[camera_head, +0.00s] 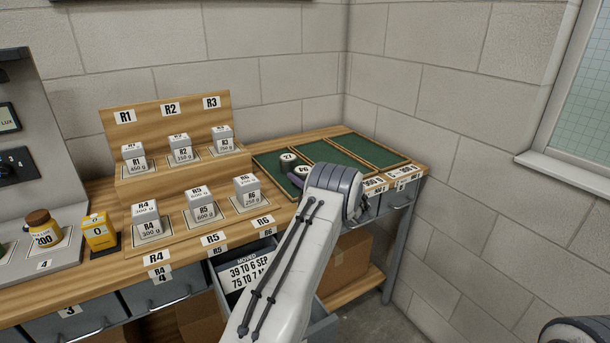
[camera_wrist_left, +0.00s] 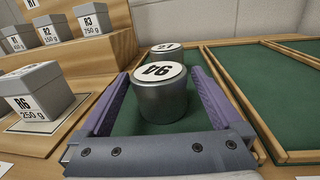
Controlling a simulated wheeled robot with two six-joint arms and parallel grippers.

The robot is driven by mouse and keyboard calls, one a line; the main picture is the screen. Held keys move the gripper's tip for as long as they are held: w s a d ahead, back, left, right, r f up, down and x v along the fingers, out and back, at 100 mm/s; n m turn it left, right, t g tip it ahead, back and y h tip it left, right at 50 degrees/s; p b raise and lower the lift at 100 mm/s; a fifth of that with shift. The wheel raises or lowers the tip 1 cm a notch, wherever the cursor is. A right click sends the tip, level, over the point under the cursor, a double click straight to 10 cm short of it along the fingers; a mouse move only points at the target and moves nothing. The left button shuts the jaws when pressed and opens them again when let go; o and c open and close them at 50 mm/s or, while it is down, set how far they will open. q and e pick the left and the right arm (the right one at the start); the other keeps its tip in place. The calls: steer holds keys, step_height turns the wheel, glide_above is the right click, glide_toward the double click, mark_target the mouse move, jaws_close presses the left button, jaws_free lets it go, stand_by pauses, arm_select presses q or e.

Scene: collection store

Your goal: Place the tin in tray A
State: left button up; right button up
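A round grey metal tin (camera_wrist_left: 163,98) with a white lid label, which seems to read V6, stands upright on green lining in the left wrist view. My left gripper (camera_wrist_left: 163,78) has its two purple fingers on either side of this tin, with a gap showing on each side. A second, similar tin (camera_wrist_left: 168,48) stands just behind it. In the head view, the two tins (camera_head: 288,162) are in the leftmost green-lined tray (camera_head: 268,160), the nearer partly hidden by my left wrist. My right gripper is out of view. I cannot read a letter A on any tray.
Two more green-lined trays, a middle one (camera_head: 322,152) and a right one (camera_head: 368,149), look empty. A wooden stepped rack (camera_head: 175,184) with grey R-labelled blocks stands left of the trays. A drawer (camera_head: 322,326) is open below. A yellow box (camera_head: 98,232) and yellow jar (camera_head: 43,232) are further left.

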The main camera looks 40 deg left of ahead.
arm_select(q)
steer(key=shift+s+d+f, duration=0.1)
steer(key=shift+d+f, duration=0.2)
steer(key=shift+f, duration=0.3)
steer(key=shift+s+d+f, duration=0.1)
steer(key=shift+d+f, duration=0.15)
steer(key=shift+f, duration=0.3)
steer(key=v, duration=0.3)
steer(key=r+v, duration=0.1)
steer(key=v, duration=0.4)
steer(key=shift+d+r+b, duration=0.3)
steer(key=shift+d, duration=0.05)
steer(key=shift+s+d+r, duration=0.15)
steer(key=shift+d+r, duration=0.05)
steer(key=shift+d, duration=0.1)
